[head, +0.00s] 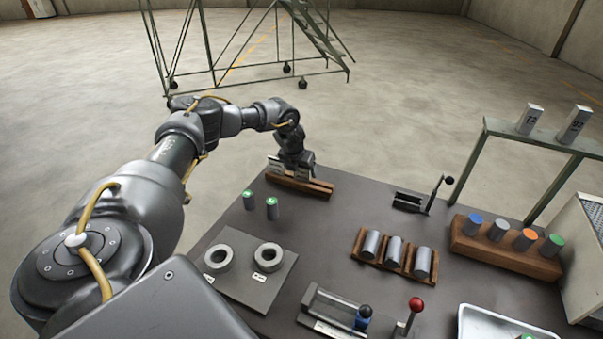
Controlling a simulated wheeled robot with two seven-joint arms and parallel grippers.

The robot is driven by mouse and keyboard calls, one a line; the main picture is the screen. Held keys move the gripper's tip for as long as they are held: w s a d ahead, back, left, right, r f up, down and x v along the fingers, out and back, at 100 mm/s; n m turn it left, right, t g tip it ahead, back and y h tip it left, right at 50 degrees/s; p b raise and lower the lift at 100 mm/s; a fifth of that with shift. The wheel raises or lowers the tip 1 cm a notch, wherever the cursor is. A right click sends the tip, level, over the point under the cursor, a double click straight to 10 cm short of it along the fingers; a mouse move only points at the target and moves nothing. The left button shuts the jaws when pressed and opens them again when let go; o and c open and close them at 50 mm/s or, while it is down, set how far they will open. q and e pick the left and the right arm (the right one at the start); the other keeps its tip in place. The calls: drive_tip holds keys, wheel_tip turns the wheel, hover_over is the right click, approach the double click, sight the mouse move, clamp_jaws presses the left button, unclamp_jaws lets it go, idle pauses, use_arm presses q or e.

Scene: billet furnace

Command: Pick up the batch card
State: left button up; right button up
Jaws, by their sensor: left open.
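A long wooden block (318,188) lies near the far left edge of the dark table. My left gripper (291,170) points down right over this block, with its jaws open. Small pale upright pieces show at the gripper's tip, just above the block. I cannot tell whether they are the batch card or parts of the fingers. The gripper hides the middle of the block, and I cannot make out the card clearly. My right gripper is not in view.
Two green-topped cylinders (271,208) stand left of centre. A grey plate (277,290) with two rings, a wooden rack (367,260) of grey cylinders, a lever fixture (410,202) and a red-knobbed device (416,304) occupy the table. A green frame (527,139) rises at right.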

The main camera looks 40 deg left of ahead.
use_arm(q)
drive_tip(key=x, duration=0.2)
drive_tip(key=shift+w+f, duration=0.2)
drive_tip(key=shift+f, duration=0.05)
drive_tip(key=shift+s+r, duration=0.1)
drive_tip(key=shift+c, duration=1)
drive_tip(key=c, duration=0.9)
drive_tip(key=shift+c, duration=0.2)
drive_tip(key=shift+r, duration=0.1)
